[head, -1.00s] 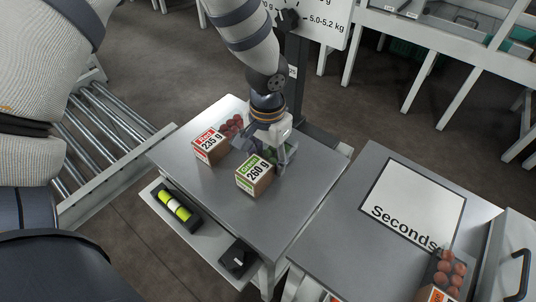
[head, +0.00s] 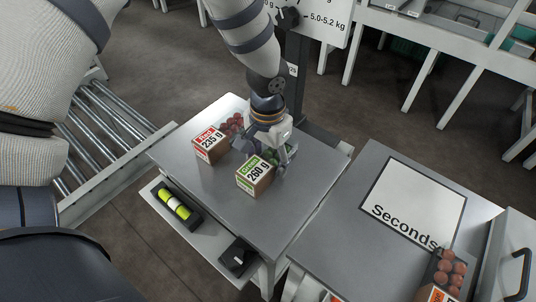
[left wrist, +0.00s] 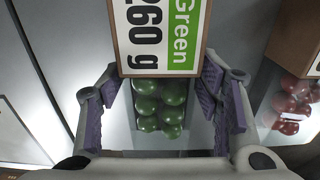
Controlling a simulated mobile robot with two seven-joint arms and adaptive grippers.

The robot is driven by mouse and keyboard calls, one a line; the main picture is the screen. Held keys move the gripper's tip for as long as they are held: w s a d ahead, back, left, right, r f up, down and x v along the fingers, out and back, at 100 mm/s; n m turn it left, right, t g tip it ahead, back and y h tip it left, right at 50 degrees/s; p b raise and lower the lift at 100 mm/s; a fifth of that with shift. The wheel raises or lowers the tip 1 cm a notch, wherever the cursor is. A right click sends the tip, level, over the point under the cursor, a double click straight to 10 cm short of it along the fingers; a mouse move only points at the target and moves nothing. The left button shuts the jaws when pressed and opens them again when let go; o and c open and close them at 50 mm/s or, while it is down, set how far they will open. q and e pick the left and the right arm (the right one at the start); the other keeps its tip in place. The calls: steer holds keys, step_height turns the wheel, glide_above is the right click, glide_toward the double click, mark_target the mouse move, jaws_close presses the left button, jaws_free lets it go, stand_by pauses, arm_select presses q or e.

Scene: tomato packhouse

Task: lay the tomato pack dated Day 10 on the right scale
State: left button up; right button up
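A pack labelled "Green 260 g" (head: 256,175) with green tomatoes stands on a grey metal table. Its label (left wrist: 157,35) and green tomatoes (left wrist: 158,105) also show in the left wrist view. My left gripper (head: 283,160) is low over the tomato end of this pack. In the left wrist view its two purple-padded fingers (left wrist: 163,105) are apart, one on each side of the tomatoes, with gaps visible. A pack labelled "Red 235 g" (head: 210,145) with red tomatoes stands beside it to the left. I can read no Day 10 date and cannot identify a right scale. My right gripper is not in view.
A second table (head: 345,215) on the right carries a "Seconds" sheet (head: 415,195) and a pack of orange-red tomatoes (head: 450,272). A roller conveyor (head: 105,130) runs at left. A lower shelf (head: 205,238) holds a yellow-green roll (head: 175,205) and a black device (head: 238,257).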

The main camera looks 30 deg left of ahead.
arm_select(q)
steer(key=shift+o, duration=0.4)
steer(key=shift+r, duration=0.1)
step_height(320, 180, up, 12)
stand_by(0.4)
